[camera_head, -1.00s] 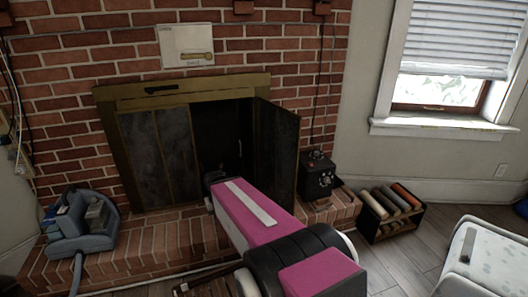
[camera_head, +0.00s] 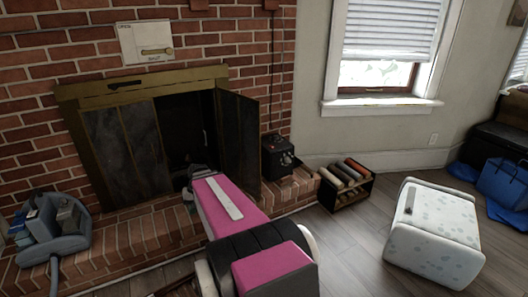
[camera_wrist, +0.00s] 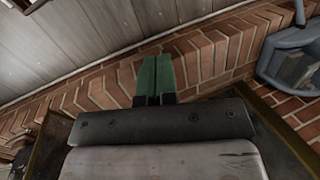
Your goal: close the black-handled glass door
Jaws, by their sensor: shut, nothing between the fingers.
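The fireplace's glass door (camera_head: 238,137) stands swung out on the right side of the brass-coloured frame (camera_head: 68,112). The closed glass panels (camera_head: 125,150) fill the left part of the opening, and the dark firebox shows between. I cannot make out the black handle. My arm reaches toward the opening, and its end is mostly hidden in the head view, left of the open door. In the wrist view my gripper (camera_wrist: 154,68) shows two green fingers together, empty, above the brick hearth (camera_wrist: 210,62). I cannot tell whether it touches the door.
A black box (camera_head: 278,155) stands right of the door. A small rack (camera_head: 346,184) and a white ottoman (camera_head: 434,238) stand on the floor. Bare floor lies between them.

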